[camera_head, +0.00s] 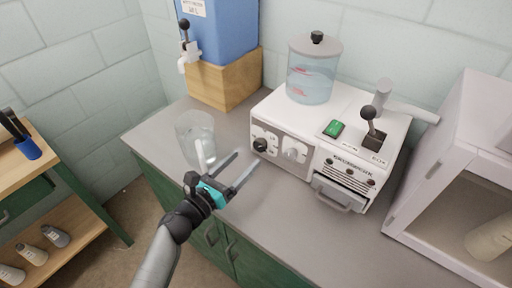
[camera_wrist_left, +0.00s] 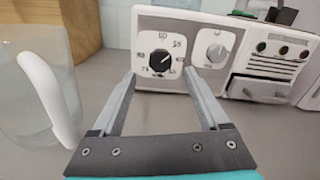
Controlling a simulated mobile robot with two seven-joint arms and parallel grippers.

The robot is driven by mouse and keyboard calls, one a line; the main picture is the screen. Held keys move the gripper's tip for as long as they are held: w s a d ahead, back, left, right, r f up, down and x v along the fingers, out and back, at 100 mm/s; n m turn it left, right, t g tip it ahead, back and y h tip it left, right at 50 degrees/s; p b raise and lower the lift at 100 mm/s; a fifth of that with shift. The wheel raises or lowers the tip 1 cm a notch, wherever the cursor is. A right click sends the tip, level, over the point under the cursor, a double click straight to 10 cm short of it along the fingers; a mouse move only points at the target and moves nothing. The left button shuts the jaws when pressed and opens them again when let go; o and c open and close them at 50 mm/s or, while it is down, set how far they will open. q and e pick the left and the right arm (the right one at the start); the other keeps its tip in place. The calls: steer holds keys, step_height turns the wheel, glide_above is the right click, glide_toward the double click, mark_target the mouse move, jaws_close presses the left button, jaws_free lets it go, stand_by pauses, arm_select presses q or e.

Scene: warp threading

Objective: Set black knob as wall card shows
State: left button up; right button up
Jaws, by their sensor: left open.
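The black knob (camera_head: 260,145) sits on a white dial plate at the left of the machine's front. It also shows in the left wrist view (camera_wrist_left: 166,63), with small marks around it that are too small to read surely. I cannot tell its pointer direction. My left gripper (camera_head: 247,158) is open and empty, just in front of the knob and apart from it. In the left wrist view its fingers (camera_wrist_left: 159,76) stand either side of the knob's line, short of it. No wall card shows in either view. My right gripper is out of view.
A clear pitcher (camera_head: 197,138) stands close left of my gripper. The machine (camera_head: 277,110) also carries a water tank (camera_head: 312,75), green switch (camera_head: 333,129) and lever (camera_head: 372,125). A white cabinet (camera_head: 455,120) stands right.

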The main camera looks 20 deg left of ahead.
mark_target(258, 147)
arm_select(q)
steer(key=x, duration=0.6)
steer(key=shift+w+d, duration=0.1)
steer(key=shift+w, duration=0.15)
steer(key=shift+c, duration=0.2)
jaws_close()
